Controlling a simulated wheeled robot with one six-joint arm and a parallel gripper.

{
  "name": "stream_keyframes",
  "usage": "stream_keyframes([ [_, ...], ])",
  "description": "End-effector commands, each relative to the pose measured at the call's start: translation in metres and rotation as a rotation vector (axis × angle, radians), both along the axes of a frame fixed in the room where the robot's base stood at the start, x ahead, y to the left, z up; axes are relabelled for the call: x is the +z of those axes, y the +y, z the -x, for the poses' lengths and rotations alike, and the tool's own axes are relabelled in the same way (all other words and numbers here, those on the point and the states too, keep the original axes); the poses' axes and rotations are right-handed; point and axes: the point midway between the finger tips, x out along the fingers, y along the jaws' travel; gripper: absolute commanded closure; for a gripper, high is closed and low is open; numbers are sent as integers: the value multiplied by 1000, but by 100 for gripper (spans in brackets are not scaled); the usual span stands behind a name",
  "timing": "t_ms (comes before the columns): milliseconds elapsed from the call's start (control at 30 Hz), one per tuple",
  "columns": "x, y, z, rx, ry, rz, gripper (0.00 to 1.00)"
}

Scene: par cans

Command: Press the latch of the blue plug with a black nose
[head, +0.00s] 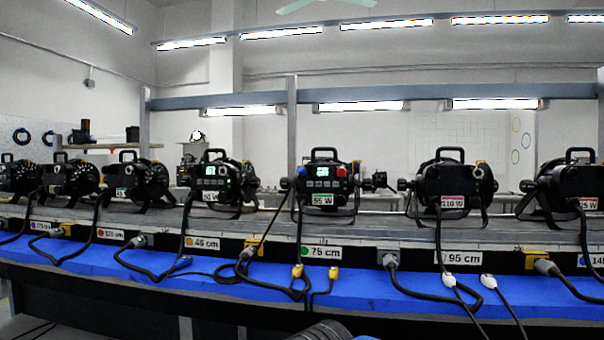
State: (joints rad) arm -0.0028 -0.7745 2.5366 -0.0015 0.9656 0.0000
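I cannot clearly make out a blue plug with a black nose or its latch at this size. A small blue part (301,171) shows at the upper left of the black par can (322,186) labelled 55 W, near the middle. I cannot tell if it is a plug or a fixed socket. A red part (341,170) sits at the same can's upper right. My gripper is not in view.
Several black par cans stand in a row on a long grey shelf (380,226). Black cables hang down to a blue ledge (365,292). Yellow plugs (297,271), white plugs (448,281) and grey connectors (390,261) sit along it, below distance labels (320,253).

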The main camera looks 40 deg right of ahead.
Motion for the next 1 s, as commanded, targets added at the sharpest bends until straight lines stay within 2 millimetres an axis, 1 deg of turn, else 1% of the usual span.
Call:
stream_keyframes([
  [33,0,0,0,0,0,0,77],
  [67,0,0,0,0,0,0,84],
  [100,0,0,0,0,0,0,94],
  [133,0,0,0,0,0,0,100],
  [1000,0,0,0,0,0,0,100],
])
